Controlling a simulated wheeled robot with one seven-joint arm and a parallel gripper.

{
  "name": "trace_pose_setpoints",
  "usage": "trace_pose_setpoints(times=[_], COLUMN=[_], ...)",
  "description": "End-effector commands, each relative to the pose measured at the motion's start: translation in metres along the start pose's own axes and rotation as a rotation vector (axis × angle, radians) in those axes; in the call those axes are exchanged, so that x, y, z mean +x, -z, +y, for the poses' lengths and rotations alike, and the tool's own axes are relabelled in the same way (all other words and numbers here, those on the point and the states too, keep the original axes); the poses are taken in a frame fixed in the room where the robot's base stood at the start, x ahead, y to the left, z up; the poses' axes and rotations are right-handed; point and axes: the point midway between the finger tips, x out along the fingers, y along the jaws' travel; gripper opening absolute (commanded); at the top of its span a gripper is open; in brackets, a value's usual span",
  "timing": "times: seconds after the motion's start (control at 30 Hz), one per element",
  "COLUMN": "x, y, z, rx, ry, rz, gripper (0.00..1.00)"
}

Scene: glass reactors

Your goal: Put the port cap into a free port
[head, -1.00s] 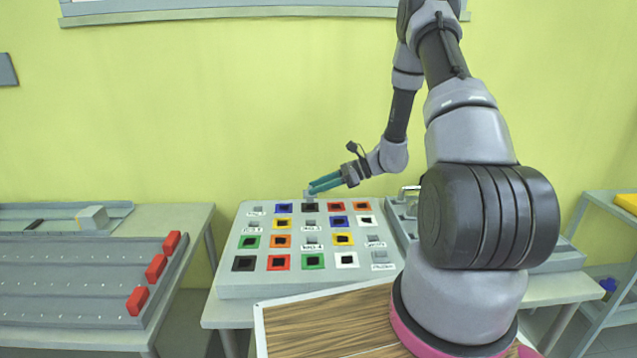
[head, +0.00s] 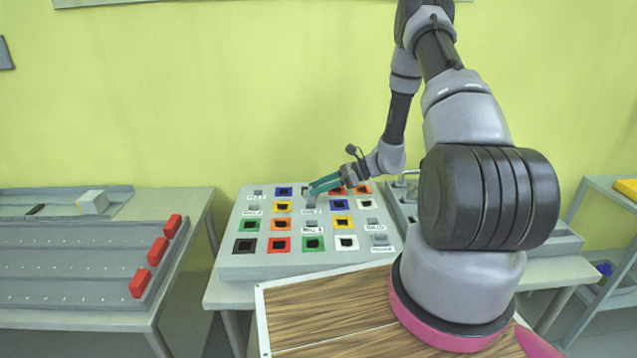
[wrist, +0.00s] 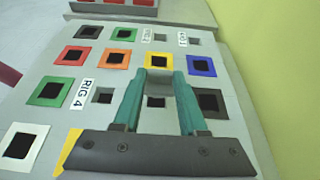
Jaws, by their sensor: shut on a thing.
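The port cap (wrist: 159,74) is a small grey piece between the tips of my gripper (wrist: 162,78). In the head view my gripper (head: 311,190) has teal fingers, shut on the cap, low over the far middle part of the grey port panel (head: 228,262). The panel has rows of square ports, some with coloured frames and some plain grey with labels. In the wrist view a blue-framed port (wrist: 201,66) is right of the fingertips and an orange-framed port (wrist: 115,58) is left. The cap's underside is hidden, so I cannot tell whether it touches the panel.
A grey rack with red blocks (head: 157,251) stands on the left table, with a pale box (head: 94,202) behind it. A wooden-topped surface (head: 325,315) lies in front of the panel. A shelf (head: 600,230) stands at the right.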

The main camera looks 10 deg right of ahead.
Motion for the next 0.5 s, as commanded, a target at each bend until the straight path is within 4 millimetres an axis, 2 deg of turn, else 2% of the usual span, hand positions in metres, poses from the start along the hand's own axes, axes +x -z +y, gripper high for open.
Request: trace_pose_setpoints(times=[0.5], x=[0.011], y=[0.027], z=[0.0], rx=[0.0], ry=[-0.001], rz=[0.0], gripper=[0.0])
